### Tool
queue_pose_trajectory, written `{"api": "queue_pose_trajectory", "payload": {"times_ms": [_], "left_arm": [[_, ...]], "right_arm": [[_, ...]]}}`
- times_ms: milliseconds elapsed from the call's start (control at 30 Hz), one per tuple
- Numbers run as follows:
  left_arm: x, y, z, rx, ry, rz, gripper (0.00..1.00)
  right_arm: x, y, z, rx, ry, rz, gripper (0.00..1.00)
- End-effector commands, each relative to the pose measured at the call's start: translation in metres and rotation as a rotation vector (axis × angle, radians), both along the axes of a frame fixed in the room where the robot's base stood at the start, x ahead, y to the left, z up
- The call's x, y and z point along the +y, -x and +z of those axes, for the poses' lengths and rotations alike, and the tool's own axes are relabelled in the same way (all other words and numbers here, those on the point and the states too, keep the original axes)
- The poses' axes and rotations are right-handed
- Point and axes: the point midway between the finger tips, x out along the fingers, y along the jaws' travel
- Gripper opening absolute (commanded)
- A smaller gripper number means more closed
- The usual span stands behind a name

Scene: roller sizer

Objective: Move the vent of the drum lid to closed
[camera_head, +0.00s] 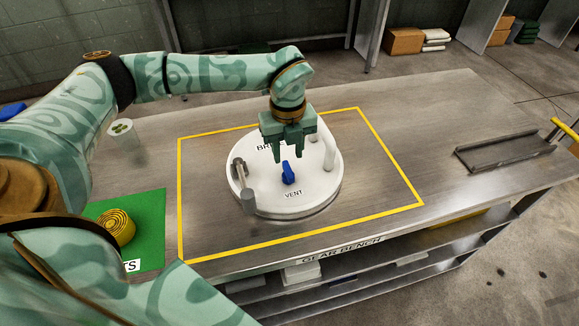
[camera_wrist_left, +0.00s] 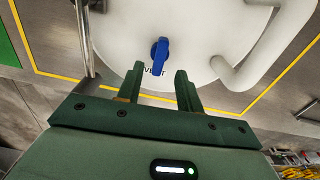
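The white round drum lid (camera_head: 318,187) lies on the metal bench inside a yellow outline. Its blue vent handle (camera_head: 288,173) stands near the lid's middle, behind the printed word VENT. The vent handle also shows in the left wrist view (camera_wrist_left: 159,56), beyond the fingertips. My left gripper (camera_head: 289,153) is open and empty above the lid, its two green fingers apart. In the left wrist view the fingers (camera_wrist_left: 160,70) point toward the vent handle, which lies between their lines; I see no contact. My right gripper does not show in either view.
A metal clamp lever (camera_head: 243,185) stands at the lid's left, and a white raised handle (camera_head: 329,152) at its right. A yellow roll (camera_head: 117,227) lies on a green mat (camera_head: 150,215). A metal tray (camera_head: 510,150) lies at the right. The bench between is clear.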

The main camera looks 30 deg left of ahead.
Motion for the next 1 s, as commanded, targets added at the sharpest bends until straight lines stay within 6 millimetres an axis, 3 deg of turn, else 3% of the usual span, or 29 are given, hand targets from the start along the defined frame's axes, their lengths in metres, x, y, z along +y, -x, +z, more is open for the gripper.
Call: {"api": "queue_pose_trajectory", "payload": {"times_ms": [100, 233, 633, 667, 800, 1000], "left_arm": [[0.0, 0.0, -0.028, 0.004, 0.001, -0.001, 0.36], [-0.001, 0.0, -0.045, 0.003, 0.0, -0.001, 0.36], [0.0, 0.0, -0.053, -0.001, 0.001, -0.001, 0.36], [0.0, 0.0, -0.053, -0.001, 0.001, -0.001, 0.34], [0.0, 0.0, -0.053, -0.001, 0.001, -0.001, 0.0], [0.0, 0.0, -0.053, -0.001, 0.001, -0.004, 0.0]], "right_arm": [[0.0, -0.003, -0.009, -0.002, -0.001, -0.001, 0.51], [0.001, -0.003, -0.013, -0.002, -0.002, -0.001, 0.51], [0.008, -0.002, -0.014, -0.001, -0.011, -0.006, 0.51], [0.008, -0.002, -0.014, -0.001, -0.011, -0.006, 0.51], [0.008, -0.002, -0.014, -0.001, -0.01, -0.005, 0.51], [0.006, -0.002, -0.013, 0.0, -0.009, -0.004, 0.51]]}}
